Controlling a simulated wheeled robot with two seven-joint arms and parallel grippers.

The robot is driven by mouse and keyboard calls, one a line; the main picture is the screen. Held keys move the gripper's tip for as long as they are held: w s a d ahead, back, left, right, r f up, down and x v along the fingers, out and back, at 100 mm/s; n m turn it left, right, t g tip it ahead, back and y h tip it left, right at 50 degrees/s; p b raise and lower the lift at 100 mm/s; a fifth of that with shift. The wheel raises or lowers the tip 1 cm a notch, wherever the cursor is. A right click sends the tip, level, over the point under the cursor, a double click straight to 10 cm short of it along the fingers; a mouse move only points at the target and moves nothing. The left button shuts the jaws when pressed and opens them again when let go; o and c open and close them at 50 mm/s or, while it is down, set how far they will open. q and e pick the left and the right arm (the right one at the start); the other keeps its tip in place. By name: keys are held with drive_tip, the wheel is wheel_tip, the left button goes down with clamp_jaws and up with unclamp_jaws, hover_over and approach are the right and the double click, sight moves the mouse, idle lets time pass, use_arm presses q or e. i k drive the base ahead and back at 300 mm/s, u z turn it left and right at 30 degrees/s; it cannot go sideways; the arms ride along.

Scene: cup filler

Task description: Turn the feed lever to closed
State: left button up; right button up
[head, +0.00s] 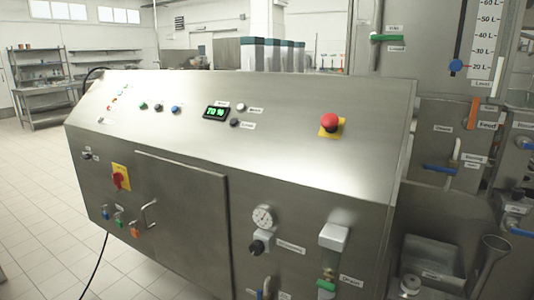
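No lever can be read for certain as the feed lever. An orange lever (472,112) stands close to upright on the panel at the right. A small label (442,127) is on its left and another (487,125) on its right; their words are hard to read. A green lever (387,37) lies close to level higher up. The label (396,49) below it seems to read "Closed". A blue lever (440,168) lies close to level below the orange one. Neither of my grippers is in view.
A level scale (485,40) is at the upper right. Open tiled floor (35,190) lies left.

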sight(469, 125)
drive_tip(key=z, duration=2.35)
drive_tip(key=i, duration=0.4)
drive_tip(key=u, duration=1.25)
drive_tip(key=i, duration=0.5)
drive_tip(key=u, duration=1.1)
